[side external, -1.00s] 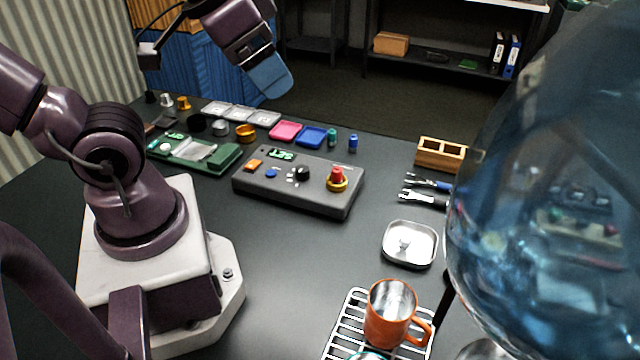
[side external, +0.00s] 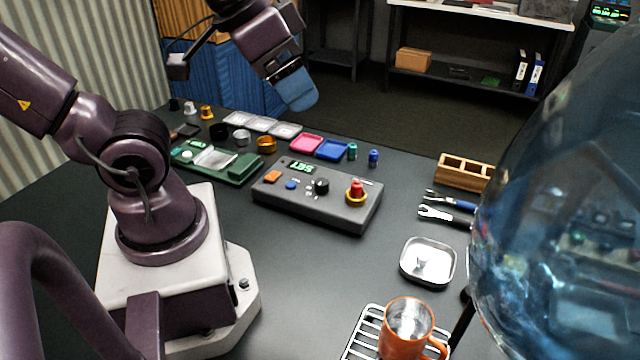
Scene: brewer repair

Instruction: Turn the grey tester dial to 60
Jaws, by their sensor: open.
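The grey tester (side external: 318,205) is a box lying on the dark table in the side external view. Its black dial (side external: 321,186) sits near the middle of the top face. The dial's pointer and scale are too small to read. A small display (side external: 301,167) shows green characters like "SET". An orange button (side external: 272,176), a blue button (side external: 291,185) and a red knob (side external: 356,188) on a yellow ring are also on top. My gripper (side external: 297,90), with a blue end, is open and empty, high above and behind the tester, well apart from the dial.
A green board (side external: 240,168) lies left of the tester. Pink (side external: 306,143) and blue (side external: 332,150) trays and small cylinders stand behind it. Pliers (side external: 445,212), a metal dish (side external: 428,262) and an orange mug (side external: 405,330) are to the right. A large blue clear vessel (side external: 570,200) fills the right edge.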

